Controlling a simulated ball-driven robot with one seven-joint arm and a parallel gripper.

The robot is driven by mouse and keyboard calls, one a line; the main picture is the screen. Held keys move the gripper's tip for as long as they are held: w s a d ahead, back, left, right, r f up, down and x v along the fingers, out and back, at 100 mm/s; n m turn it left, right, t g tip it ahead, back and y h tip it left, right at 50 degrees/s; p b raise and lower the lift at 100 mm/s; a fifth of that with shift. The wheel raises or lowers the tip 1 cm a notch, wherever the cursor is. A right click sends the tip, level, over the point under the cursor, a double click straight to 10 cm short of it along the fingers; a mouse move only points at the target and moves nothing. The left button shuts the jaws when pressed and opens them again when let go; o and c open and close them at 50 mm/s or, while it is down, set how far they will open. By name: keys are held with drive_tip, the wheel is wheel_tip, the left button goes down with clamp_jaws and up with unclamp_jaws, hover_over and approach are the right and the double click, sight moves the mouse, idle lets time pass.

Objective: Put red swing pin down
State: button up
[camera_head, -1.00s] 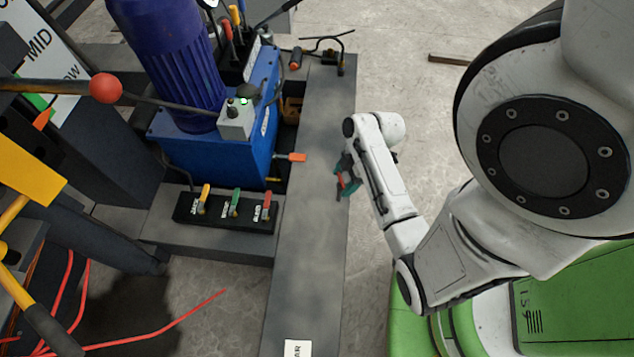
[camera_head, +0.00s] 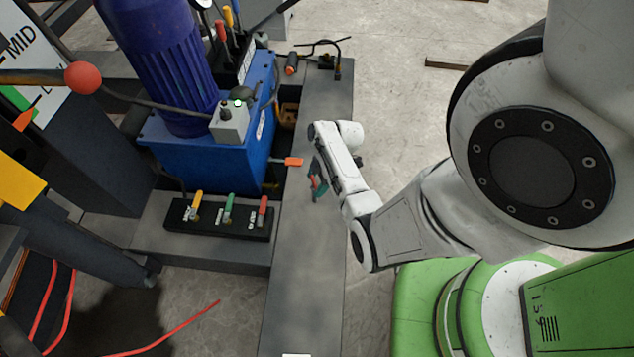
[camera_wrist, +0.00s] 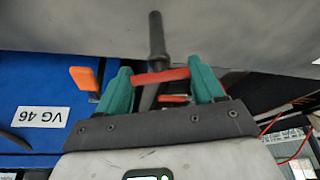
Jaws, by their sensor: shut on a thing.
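The red swing pin (camera_wrist: 162,76) is in my gripper (camera_wrist: 163,84). In the wrist view its red bar lies across between the two green fingertips, and a dark grey shaft extends from it toward the top of the picture. In the head view my gripper (camera_head: 317,184) is small and partly hidden by my wrist. It is over the long grey bench (camera_head: 308,240), just right of the blue power unit. I cannot tell how high the pin is above the bench.
The blue unit (camera_head: 205,165) with an orange-tipped lever (camera_head: 293,161) stands left of my gripper. A black block (camera_head: 215,218) with yellow, green and red levers is in front of it. A hose and an orange-ended tool (camera_head: 292,65) lie at the back. The bench front is clear.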

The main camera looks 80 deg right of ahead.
drive_tip(key=shift+f, duration=0.15)
drive_tip(key=o, duration=1.7)
drive_tip(key=shift+r, duration=0.3)
drive_tip(key=p+v, duration=0.3)
drive_tip(key=v, duration=0.9)
drive_tip(key=w+a+r+m+g, duration=0.1)
drive_tip(key=a+r+m, duration=0.1)
drive_tip(key=a, duration=0.7)
drive_tip(key=w+a+r+m+g+h, duration=0.1)
drive_tip(key=a+r, duration=0.3)
drive_tip(key=a, duration=0.5)
drive_tip(key=w+a+r+m+g+h, duration=0.1)
drive_tip(key=a+r+m, duration=0.1)
drive_tip(key=a, duration=0.7)
drive_tip(key=shift+w+a+r+m, duration=0.15)
drive_tip(key=shift+w+r+m, duration=0.2)
drive_tip(key=shift+r, duration=0.35)
